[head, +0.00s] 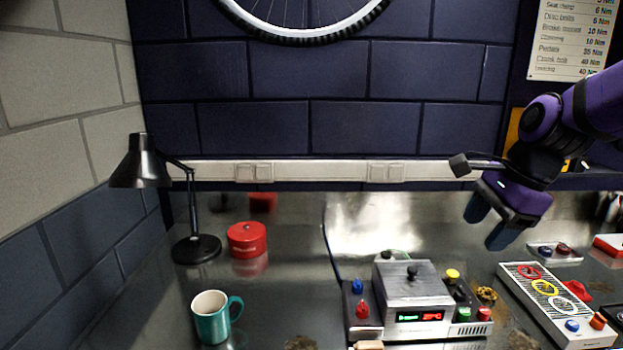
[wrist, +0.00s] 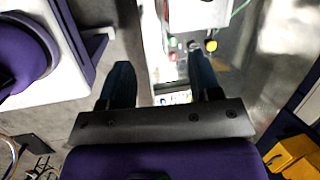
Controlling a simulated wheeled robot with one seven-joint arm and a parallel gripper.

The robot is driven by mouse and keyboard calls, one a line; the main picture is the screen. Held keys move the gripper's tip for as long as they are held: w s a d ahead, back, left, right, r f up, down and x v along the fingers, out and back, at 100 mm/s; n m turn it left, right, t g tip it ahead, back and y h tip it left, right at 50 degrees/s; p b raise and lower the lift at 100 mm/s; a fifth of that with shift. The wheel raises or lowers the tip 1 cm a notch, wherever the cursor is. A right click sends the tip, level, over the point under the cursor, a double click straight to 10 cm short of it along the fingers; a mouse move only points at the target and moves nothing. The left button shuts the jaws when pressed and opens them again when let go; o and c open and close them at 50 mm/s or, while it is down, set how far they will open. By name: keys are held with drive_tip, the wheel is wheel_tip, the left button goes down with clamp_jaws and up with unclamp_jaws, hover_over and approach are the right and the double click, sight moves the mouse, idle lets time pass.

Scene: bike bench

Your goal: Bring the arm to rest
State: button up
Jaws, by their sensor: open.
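My gripper (head: 489,226) is open and empty. It hangs in the air at the right of the head view, above the bench's back area, with its two blue-grey fingers pointing down. My purple arm reaches in from the upper right. In the wrist view my gripper (wrist: 160,82) shows its two fingers spread apart with nothing between them touching either finger. No object appears held or in contact with the fingers.
On the metal bench (head: 280,310) stand a black lamp (head: 192,200), red tin (head: 247,239), teal mug (head: 212,316), grey device with a red display (head: 412,295) and panel with coloured rings (head: 550,300). A bike wheel (head: 300,36) hangs above. The bench's left-middle is fairly clear.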

drive_tip(key=s+d+r+n+t+h, duration=0.1)
drive_tip(key=s+r+n, duration=0.1)
drive_tip(key=s+n, duration=0.5)
drive_tip(key=s+r+n+t+h, duration=0.2)
drive_tip(key=s+r+n, duration=0.1)
drive_tip(key=s+n, duration=0.5)
drive_tip(key=shift+s+d+n, duration=0.15)
drive_tip(key=shift+d+n, duration=0.2)
drive_tip(key=shift+n, duration=0.45)
drive_tip(key=shift+r, duration=0.1)
idle(0.4)
